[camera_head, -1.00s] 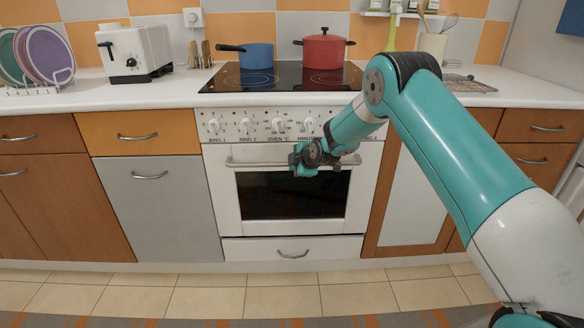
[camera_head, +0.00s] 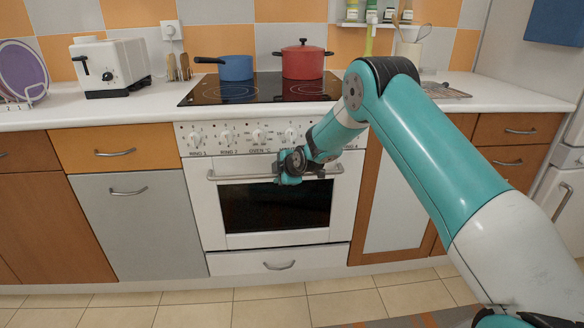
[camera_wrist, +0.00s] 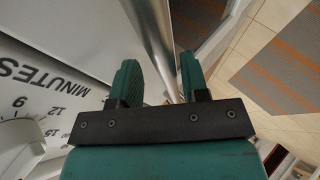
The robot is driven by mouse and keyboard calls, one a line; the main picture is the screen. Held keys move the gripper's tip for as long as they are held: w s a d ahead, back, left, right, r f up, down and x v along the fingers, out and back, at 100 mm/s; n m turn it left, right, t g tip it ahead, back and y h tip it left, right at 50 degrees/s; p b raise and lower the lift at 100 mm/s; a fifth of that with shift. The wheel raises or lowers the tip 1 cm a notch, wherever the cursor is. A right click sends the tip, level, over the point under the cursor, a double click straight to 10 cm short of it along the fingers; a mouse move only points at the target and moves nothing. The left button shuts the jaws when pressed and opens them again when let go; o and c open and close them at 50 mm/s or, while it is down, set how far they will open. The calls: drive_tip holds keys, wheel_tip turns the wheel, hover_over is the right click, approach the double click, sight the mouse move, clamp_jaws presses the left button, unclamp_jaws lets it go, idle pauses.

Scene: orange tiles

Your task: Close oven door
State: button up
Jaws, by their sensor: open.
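The white oven door (camera_head: 275,207) with a dark window is below the knob panel in the head view. It looks upright and shut or nearly shut; I cannot tell whether a small gap remains at its top. Its metal bar handle (camera_head: 222,178) runs across the top of the door. My gripper (camera_head: 287,170) is at the right half of this handle. In the wrist view, my open gripper (camera_wrist: 160,62) has its two green fingers on either side of the shiny handle bar (camera_wrist: 150,35). The fingers are apart; contact with the bar is unclear.
The knob panel (camera_head: 240,134) is just above the door, and its MINUTES knob (camera_wrist: 20,145) is close in the wrist view. A blue pot (camera_head: 236,68) and a red pot (camera_head: 303,62) stand on the hob.

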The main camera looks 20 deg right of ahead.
drive_tip(key=p+v, duration=0.1)
drive_tip(key=v, duration=1.5)
drive_tip(key=shift+s, duration=0.15)
